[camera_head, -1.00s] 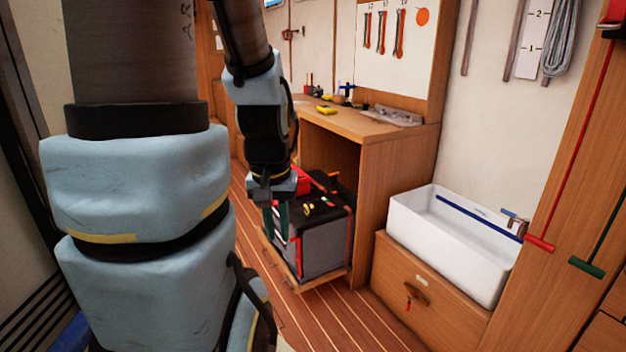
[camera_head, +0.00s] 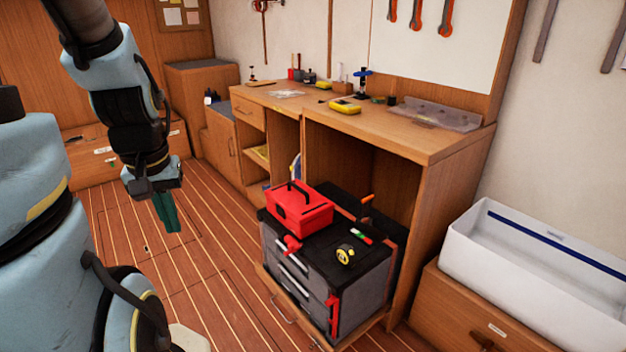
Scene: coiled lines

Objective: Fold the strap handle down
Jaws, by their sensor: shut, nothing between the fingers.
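A small red toolbox (camera_head: 303,212) sits on the black top of a grey drawer chest. A black handle (camera_head: 295,189) stands up in an arch from its lid; this is the only strap-like handle I can make out. My gripper (camera_head: 170,222) hangs over the floor to the left of the toolbox, with its green fingers pointing down. It is shut and empty, and touches nothing.
The grey chest (camera_head: 348,296) carries a yellow tape measure (camera_head: 345,256) and hand tools. It stands before a wooden workbench (camera_head: 425,144) with tools on top. The plank floor (camera_head: 195,265) at left is clear.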

